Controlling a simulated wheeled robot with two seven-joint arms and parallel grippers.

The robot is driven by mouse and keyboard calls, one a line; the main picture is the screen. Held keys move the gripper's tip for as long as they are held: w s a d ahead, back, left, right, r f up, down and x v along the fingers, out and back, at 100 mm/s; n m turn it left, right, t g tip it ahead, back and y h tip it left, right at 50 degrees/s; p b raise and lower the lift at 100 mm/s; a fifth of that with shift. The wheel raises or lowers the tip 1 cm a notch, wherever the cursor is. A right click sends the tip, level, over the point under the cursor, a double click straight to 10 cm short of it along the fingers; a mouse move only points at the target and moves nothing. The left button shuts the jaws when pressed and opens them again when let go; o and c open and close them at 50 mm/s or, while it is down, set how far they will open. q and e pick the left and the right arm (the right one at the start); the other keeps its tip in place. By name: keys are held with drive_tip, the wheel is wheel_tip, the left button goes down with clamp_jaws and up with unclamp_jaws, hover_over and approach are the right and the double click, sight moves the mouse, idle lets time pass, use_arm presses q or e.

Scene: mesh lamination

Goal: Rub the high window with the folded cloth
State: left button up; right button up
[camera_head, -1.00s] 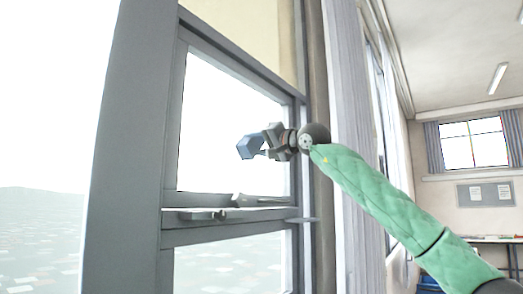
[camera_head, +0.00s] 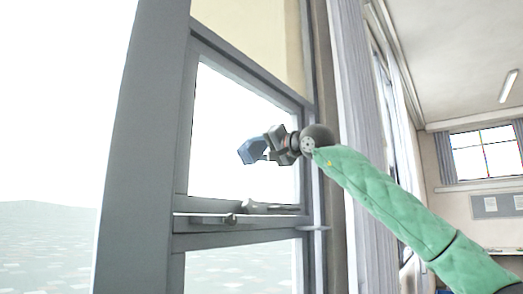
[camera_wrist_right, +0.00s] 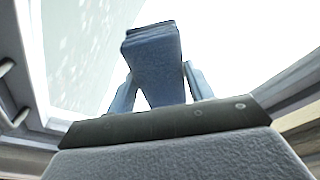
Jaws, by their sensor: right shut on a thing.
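The high window (camera_head: 222,120) is a bright pane in a grey frame, left of centre in the head view. My right gripper (camera_head: 262,149) is in front of the pane, its arm in a green quilted sleeve coming from the lower right. It is shut on the folded cloth (camera_head: 250,151), a blue block of layers. In the right wrist view the cloth (camera_wrist_right: 153,62) stands out between the two fingers (camera_wrist_right: 158,85), with the bright pane beyond it. I cannot tell whether the cloth touches the glass. My left gripper is not in view.
A ledge with a latch (camera_head: 232,219) runs below the pane. A pale curtain (camera_head: 364,120) hangs to the right of the frame. A far wall has another window (camera_head: 484,154) and a pinned board (camera_head: 498,205).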

drive_tip(key=shift+s, duration=0.1)
drive_tip(key=shift+s+d+f+b, duration=0.1)
drive_tip(key=shift+s+d+b, duration=0.2)
drive_tip(key=shift+d+b, duration=0.1)
drive_tip(key=shift+d+b+v, duration=0.2)
drive_tip(key=shift+b+v, duration=0.4)
drive_tip(key=shift+v, duration=1.4)
drive_tip(key=shift+d+r, duration=0.25)
drive_tip(key=shift+r, duration=0.05)
drive_tip(key=shift+b+v, duration=0.45)
drive_tip(key=shift+v, duration=1.05)
drive_tip(key=shift+w+d+r, duration=0.1)
drive_tip(key=shift+r, duration=0.05)
